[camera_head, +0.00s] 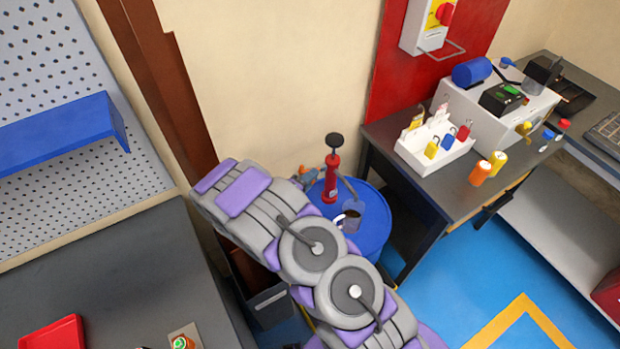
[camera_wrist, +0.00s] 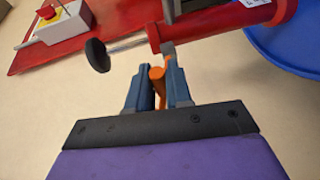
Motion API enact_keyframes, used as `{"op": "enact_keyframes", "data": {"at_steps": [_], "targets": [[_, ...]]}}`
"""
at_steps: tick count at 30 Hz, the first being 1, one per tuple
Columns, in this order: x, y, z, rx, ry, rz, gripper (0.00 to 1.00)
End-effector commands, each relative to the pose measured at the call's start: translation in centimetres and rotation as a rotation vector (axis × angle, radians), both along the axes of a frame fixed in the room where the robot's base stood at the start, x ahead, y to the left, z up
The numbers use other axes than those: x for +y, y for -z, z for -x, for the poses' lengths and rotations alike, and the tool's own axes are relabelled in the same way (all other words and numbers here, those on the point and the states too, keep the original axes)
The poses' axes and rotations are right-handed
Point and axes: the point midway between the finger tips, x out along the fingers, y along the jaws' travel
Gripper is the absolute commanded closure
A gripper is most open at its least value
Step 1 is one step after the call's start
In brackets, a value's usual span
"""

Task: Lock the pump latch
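The red pump (camera_head: 331,179) stands upright on a blue drum, with a black knob (camera_head: 335,140) on top and a grey lever at its side. In the wrist view the red pump body (camera_wrist: 215,24) runs across the top, with its metal rod and black knob to the left. My gripper (camera_wrist: 157,66) is at the pump's side, its right finger tip at or very near the red body. An orange piece (camera_wrist: 157,76), probably the latch, lies between the fingers. I cannot tell whether they press on it. In the head view my arm hides part of the drum.
The blue drum (camera_head: 371,232) stands beside a dark workbench (camera_head: 400,184) holding a white tray (camera_head: 438,150) of padlocks and a machine. A red panel with a switch box (camera_head: 425,28) is behind. A grey table (camera_head: 120,262) and pegboard are at left.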

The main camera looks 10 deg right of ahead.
Motion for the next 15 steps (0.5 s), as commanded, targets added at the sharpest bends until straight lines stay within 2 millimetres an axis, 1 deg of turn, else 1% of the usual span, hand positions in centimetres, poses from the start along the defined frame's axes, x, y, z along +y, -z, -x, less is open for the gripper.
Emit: {"op": "enact_keyframes", "data": {"at_steps": [1, 3, 4, 15], "targets": [[0.0, 0.11, 0.04, 0.002, 0.0, -0.001, 0.92], [0.0, 0.15, 0.04, 0.004, 0.001, -0.001, 0.99], [0.0, 0.15, 0.04, 0.004, 0.001, -0.001, 1.0], [0.01, 0.26, 0.06, 0.006, 0.0, -0.002, 1.0]]}}
